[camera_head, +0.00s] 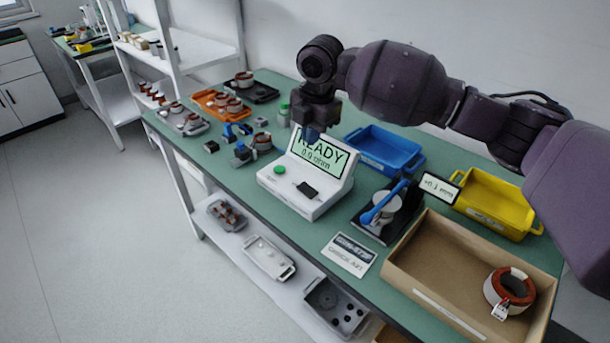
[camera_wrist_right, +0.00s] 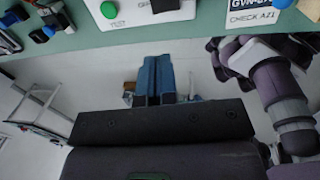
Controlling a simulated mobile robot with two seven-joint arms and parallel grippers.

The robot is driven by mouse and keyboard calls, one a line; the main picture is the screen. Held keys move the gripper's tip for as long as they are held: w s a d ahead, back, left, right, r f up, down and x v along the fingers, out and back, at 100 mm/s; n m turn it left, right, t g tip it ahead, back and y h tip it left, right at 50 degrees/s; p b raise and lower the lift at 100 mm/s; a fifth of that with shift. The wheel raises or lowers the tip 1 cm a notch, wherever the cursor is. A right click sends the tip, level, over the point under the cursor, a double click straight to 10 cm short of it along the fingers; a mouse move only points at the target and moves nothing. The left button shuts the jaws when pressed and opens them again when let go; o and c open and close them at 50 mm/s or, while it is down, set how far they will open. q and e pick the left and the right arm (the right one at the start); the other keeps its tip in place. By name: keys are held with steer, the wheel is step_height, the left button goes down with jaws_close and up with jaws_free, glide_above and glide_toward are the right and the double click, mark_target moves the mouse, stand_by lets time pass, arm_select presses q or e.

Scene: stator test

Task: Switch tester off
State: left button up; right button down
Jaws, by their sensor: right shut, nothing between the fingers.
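The tester (camera_head: 312,172) is a white box with a sloped face on the green bench. Its screen (camera_head: 322,157) is lit and reads READY and 0.0 ohm, partly covered by my gripper. On its front panel are a green button (camera_head: 279,170) and a black switch (camera_head: 307,190). In the right wrist view the green button (camera_wrist_right: 108,9) and the black switch (camera_wrist_right: 165,5) sit at the top edge. My right gripper (camera_head: 311,134) is shut and empty, at the top of the screen in the head view. Its blue fingers (camera_wrist_right: 155,78) lie together in the wrist view. My left gripper is not seen.
Right of the tester stands a black fixture with a blue lever (camera_head: 384,203) and a small display (camera_head: 439,188). A blue bin (camera_head: 420,160) and a yellow bin (camera_head: 526,230) stand behind. A cardboard box (camera_head: 425,282) holds a stator (camera_head: 494,291). A sign (camera_head: 349,255) lies in front.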

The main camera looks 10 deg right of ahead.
steer(key=b, duration=0.2)
glide_toward(304, 186)
steer(key=f, duration=0.6)
steer(key=shift+w+a+f, duration=0.2)
steer(key=shift+w, duration=0.1)
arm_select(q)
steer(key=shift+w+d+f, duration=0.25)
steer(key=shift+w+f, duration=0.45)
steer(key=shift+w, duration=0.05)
arm_select(e)
steer(key=shift+w+f, duration=0.1)
steer(key=shift+f, duration=0.45)
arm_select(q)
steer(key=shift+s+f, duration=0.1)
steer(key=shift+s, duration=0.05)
